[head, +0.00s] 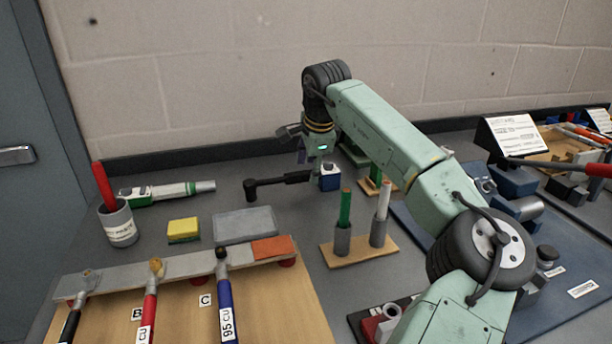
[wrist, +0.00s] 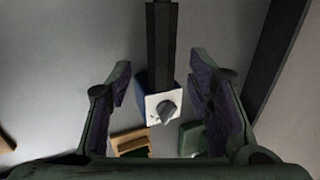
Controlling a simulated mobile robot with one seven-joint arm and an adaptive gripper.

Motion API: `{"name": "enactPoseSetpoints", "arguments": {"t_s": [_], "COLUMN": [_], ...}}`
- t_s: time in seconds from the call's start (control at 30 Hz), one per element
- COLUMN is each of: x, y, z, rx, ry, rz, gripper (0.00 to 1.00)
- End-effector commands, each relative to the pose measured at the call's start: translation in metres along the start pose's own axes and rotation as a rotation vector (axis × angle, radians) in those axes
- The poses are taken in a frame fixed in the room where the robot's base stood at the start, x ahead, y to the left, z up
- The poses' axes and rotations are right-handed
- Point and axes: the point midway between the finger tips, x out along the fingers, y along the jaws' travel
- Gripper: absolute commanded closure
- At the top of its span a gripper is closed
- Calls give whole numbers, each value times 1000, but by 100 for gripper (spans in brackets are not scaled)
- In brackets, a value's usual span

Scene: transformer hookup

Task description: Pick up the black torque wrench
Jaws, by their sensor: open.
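The black torque wrench (head: 283,181) lies on the grey bench, its head to the left. A blue block with a white face and grey knob (head: 330,178) is at its right end. In the wrist view, the wrench's black shaft (wrist: 162,45) runs down to this block (wrist: 164,106), which appears between my fingers. My gripper (wrist: 161,88) is open, with a finger on either side and visible gaps to the block. In the head view, my gripper (head: 312,150) is above and behind the wrench's right end; its fingertips are hard to make out there.
A wooden stand with green and white rods (head: 360,249) is in front of the wrench. A grey slab (head: 245,225), yellow sponge (head: 183,230) and cup with a red handle (head: 118,224) are to the left. The wall (head: 230,70) rises behind the bench.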

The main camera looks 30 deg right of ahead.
Motion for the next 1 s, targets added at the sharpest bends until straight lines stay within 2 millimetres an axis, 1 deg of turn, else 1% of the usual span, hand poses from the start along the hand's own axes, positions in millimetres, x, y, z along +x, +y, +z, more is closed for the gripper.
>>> {"name": "enactPoseSetpoints", "arguments": {"t_s": [0.13,0.23,0.33,0.53,1.0], "x": [22,34,39,40,39], "y": [-2,-1,-1,-1,-1], "z": [-1,-1,0,-1,-1], "rx": [0,-1,-1,-1,-1], "ry": [-4,-2,-2,-1,-1], "rz": [3,3,1,1,2], "gripper": [53,53,53,54,85]}}
